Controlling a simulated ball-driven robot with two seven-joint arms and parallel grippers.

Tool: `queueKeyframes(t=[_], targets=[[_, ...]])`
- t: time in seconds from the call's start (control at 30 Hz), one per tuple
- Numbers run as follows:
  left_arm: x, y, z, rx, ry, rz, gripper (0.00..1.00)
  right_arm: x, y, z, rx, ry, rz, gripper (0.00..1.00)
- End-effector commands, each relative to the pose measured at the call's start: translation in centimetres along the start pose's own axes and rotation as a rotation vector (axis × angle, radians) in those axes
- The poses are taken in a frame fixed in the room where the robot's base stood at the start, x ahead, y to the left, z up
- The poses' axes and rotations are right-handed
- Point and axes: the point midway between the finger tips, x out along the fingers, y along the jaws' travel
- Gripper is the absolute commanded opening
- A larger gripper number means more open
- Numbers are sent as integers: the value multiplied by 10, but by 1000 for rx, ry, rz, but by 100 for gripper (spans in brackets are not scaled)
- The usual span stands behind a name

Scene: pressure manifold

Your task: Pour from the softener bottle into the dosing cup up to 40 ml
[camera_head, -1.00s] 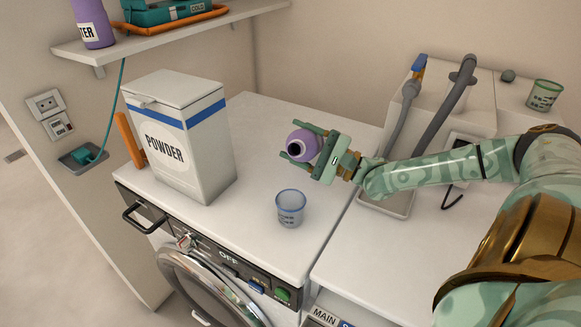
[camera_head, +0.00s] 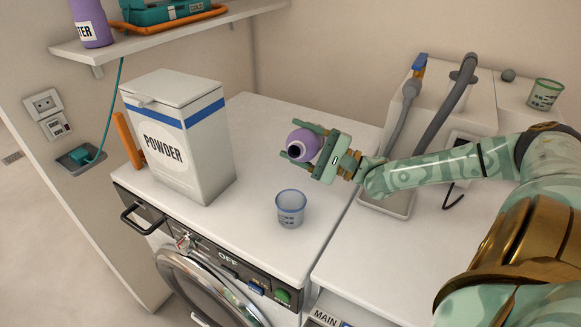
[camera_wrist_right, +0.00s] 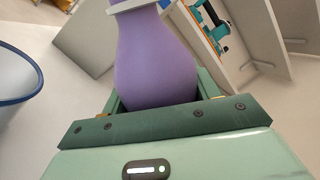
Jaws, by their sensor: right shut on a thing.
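A purple bottle (camera_head: 307,137) is held in my right gripper (camera_head: 307,143), whose fingers close around its body. The bottle is tipped over, its open dark mouth facing the head camera. It also shows in the right wrist view (camera_wrist_right: 155,60), where its neck ring is at the top edge. No label on it is visible. The clear dosing cup (camera_head: 290,210) with a blue rim and dark marks stands upright on the white worktop, below the bottle and apart from it. Its rim shows at the left of the right wrist view (camera_wrist_right: 15,75). My left gripper is not in view.
A white powder box (camera_head: 190,150) stands left of the cup on the washing machine. A green-rimmed cup (camera_head: 545,95) stands at the back right. Grey hoses (camera_head: 445,105) rise behind my right arm. Another purple bottle (camera_head: 91,22) is on the shelf (camera_head: 160,40). Worktop around the cup is clear.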

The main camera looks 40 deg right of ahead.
Motion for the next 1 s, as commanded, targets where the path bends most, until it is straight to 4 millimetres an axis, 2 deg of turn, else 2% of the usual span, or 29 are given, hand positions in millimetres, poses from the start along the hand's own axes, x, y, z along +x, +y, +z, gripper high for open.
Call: queueKeyframes(t=[1.0], targets=[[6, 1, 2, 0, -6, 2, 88, 0, -1, -1, -62, -18, -2, 20]])
